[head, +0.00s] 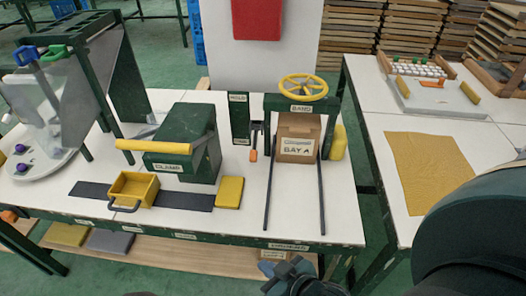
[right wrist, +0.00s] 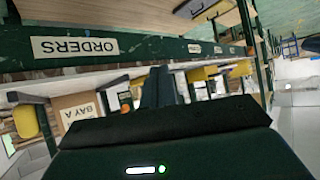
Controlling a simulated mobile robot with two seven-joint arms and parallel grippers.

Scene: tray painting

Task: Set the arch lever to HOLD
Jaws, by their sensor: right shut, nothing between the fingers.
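The green arch (head: 300,103) stands at the right part of the bench, with a yellow handwheel (head: 303,87) on top and a BAND label. The arch lever (head: 253,154) is at its left side and hangs down, its orange tip low. A green plate (head: 238,118) beside it carries a small label at its top and another at its bottom, too small to read surely. My right gripper (head: 290,270) is below the bench's front edge, apart from the lever. Its fingers (right wrist: 160,88) are shut and empty. My left gripper is not in view.
A box marked BAY A (head: 297,140) sits under the arch, between two dark rails. A green clamp (head: 185,145) with a yellow bar stands left, behind a yellow tray (head: 133,189). The bench edge with an ORDERS label (right wrist: 75,46) lies close to my right gripper.

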